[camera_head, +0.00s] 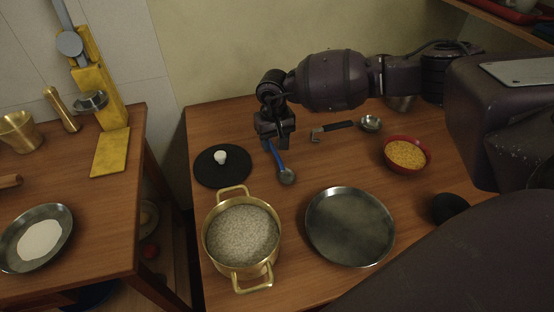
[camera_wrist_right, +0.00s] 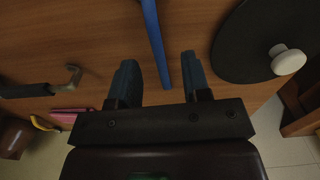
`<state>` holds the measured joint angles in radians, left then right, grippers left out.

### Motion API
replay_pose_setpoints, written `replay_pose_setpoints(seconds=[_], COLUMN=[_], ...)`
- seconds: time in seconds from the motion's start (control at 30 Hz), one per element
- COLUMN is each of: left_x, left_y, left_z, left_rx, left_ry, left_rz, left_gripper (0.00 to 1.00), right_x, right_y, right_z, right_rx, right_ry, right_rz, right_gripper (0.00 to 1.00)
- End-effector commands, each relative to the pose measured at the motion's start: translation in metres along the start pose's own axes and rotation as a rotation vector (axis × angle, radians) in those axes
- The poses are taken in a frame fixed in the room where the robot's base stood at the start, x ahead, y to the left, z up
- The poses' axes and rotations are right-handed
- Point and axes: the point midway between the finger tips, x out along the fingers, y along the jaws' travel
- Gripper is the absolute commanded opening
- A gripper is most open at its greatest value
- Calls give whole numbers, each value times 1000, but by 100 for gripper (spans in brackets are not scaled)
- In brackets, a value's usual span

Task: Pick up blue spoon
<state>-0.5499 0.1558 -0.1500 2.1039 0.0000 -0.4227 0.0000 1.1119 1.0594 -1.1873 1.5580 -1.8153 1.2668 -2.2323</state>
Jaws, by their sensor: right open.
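The blue spoon (camera_head: 282,165) lies on the wooden table in the head view, its handle toward the wall and its grey bowl toward me. My right gripper (camera_head: 274,143) is over the handle end. In the right wrist view, the blue handle (camera_wrist_right: 155,40) runs down between the two fingertips of my right gripper (camera_wrist_right: 160,72). The fingers are apart, with a gap on both sides of the handle. The spoon's bowl is outside the wrist view. My left gripper is not in view.
A black lid (camera_head: 223,167) with a white knob lies left of the spoon. A brass pot (camera_head: 242,236) and a steel pan (camera_head: 350,227) stand nearer. A black-handled utensil (camera_head: 333,131), a small metal bowl (camera_head: 371,123) and a red bowl (camera_head: 407,154) are to the right.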

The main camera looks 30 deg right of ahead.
Motion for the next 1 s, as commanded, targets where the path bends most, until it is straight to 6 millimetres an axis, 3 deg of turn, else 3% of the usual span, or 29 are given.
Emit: replay_pose_setpoints(seconds=[0.17, 0.43, 0.73, 1.0], left_x=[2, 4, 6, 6], left_y=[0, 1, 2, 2], left_z=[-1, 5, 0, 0], left_rx=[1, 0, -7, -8], left_ry=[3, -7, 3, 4], left_rz=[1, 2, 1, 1], left_gripper=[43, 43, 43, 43], right_x=[10, 47, 51, 51], right_y=[1, 3, 3, 3], right_z=[-1, -1, -2, -2], right_rx=[0, 1, 0, 0], right_ry=[1, -2, 3, 2], right_rz=[0, 0, -1, -1], right_gripper=[44, 44, 44, 2])
